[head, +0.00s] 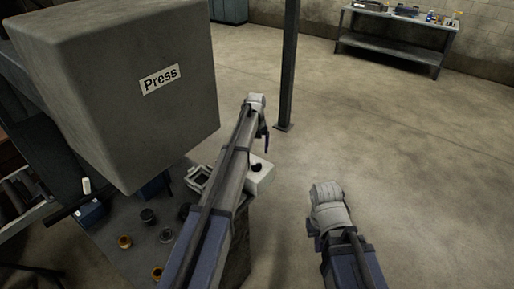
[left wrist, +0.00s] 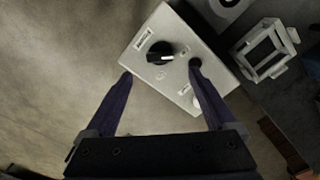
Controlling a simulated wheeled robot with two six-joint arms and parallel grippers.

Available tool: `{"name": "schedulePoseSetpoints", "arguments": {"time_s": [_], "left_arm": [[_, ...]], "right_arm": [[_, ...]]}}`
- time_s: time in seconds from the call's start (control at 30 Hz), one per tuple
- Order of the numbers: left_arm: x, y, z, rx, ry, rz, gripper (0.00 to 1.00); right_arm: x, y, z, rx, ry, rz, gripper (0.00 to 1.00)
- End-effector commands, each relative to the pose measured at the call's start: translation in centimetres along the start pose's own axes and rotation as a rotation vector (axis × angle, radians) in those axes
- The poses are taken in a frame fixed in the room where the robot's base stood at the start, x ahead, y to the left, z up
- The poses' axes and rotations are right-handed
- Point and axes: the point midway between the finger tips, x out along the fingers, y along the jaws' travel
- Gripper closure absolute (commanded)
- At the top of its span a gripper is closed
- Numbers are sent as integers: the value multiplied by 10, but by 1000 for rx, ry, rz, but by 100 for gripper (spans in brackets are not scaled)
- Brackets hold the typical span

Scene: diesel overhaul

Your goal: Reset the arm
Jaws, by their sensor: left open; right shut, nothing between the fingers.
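My left arm reaches forward from the bottom of the head view. Its gripper (head: 265,138) hangs down at the arm's far end, mostly hidden by the arm. In the left wrist view my left gripper (left wrist: 161,69) is open, with two dark purple fingers apart and nothing held. A pale control box (left wrist: 178,88) with a black knob (left wrist: 160,53) and small labels lies below the fingers. The right fingertip overlaps the box in the picture; I cannot tell whether they touch. The box also shows in the head view (head: 263,181). My right arm is at the lower right, its gripper hidden.
A large grey press block (head: 120,110) stands close left of my left arm. Small parts sit on the bench (head: 115,236) below it. A dark post (head: 287,75) stands ahead. A table (head: 395,43) stands at the back right. The floor to the right is clear.

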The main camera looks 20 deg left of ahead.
Motion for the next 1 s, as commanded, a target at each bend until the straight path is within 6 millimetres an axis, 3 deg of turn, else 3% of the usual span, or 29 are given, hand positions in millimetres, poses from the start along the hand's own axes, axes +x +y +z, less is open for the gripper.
{"name": "schedulePoseSetpoints", "arguments": {"time_s": [0.17,0.27,0.37,0.53,0.7,0.83,1.0], "left_arm": [[0,0,1,1,0,0,10],[1,4,19,27,-1,-3,10],[4,14,68,105,-3,-13,10],[9,26,192,324,-7,-44,10],[14,18,302,545,-12,-77,10],[16,6,360,674,-15,-96,10],[17,-6,397,767,-17,-111,10]], "right_arm": [[0,0,0,0,0,0,100],[1,0,0,0,0,0,100],[4,0,0,0,0,0,100],[9,-1,0,0,0,0,100],[14,-1,-1,1,0,0,100],[17,-2,-1,1,0,0,100],[18,-2,-1,1,0,0,100]]}}
